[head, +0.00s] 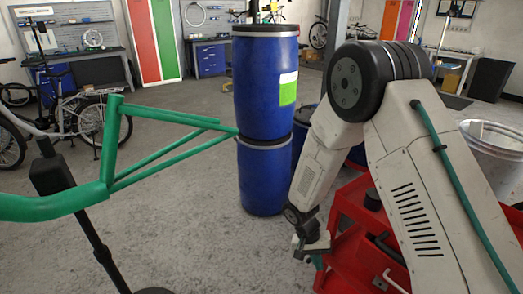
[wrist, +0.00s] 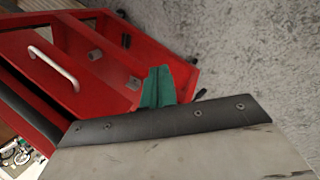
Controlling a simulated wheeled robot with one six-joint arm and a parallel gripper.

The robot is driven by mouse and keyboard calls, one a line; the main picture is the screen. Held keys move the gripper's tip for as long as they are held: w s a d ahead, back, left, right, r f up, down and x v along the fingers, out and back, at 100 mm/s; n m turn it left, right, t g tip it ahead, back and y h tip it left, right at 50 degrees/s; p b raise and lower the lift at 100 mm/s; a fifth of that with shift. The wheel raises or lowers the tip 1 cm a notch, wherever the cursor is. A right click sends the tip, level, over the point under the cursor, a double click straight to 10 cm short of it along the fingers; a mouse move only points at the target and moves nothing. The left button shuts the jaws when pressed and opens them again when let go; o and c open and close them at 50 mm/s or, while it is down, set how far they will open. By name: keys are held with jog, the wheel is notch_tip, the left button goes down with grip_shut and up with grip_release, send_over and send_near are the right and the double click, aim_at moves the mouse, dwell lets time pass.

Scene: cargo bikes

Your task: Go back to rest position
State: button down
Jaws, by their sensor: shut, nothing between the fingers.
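My arm reaches down from the right side of the head view, bent at its large dark joint. My gripper (head: 317,262) hangs low beside the red tool cart (head: 347,262). In the wrist view the green fingertips of my gripper (wrist: 158,86) are together, with nothing visible between them. They point over the outer edge of the red cart (wrist: 72,62); I cannot tell whether they touch it. The cart's drawer handle (wrist: 54,68) shows at the left.
A green bike frame (head: 108,150) is held on a dark stand (head: 85,215) at left. Two blue barrels (head: 262,85) stand stacked in the middle. A whitish bin (head: 497,165) is at right. The concrete floor (head: 185,235) between frame and barrels is clear.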

jog(key=s+d+r+n, duration=0.1)
jog(key=s+d+r, duration=0.15)
jog(key=r, duration=0.55)
jog(key=s+d+r+n+y, duration=0.1)
jog(key=s+r, duration=0.3)
jog(key=r, duration=0.3)
jog(key=s+d+r+n, duration=0.1)
jog(key=s+d+r, duration=0.15)
jog(key=r, duration=0.55)
jog(key=s+d+r+t+y, duration=0.2)
jog(key=s+d+r+t, duration=0.1)
jog(key=s+r, duration=1.2)
jog(key=shift+s+r+t+y, duration=0.4)
jog(key=shift+r+t, duration=0.1)
jog(key=shift+r, duration=0.15)
jog(key=c, duration=2.1)
grip_release()
jog(key=shift+c, duration=0.2)
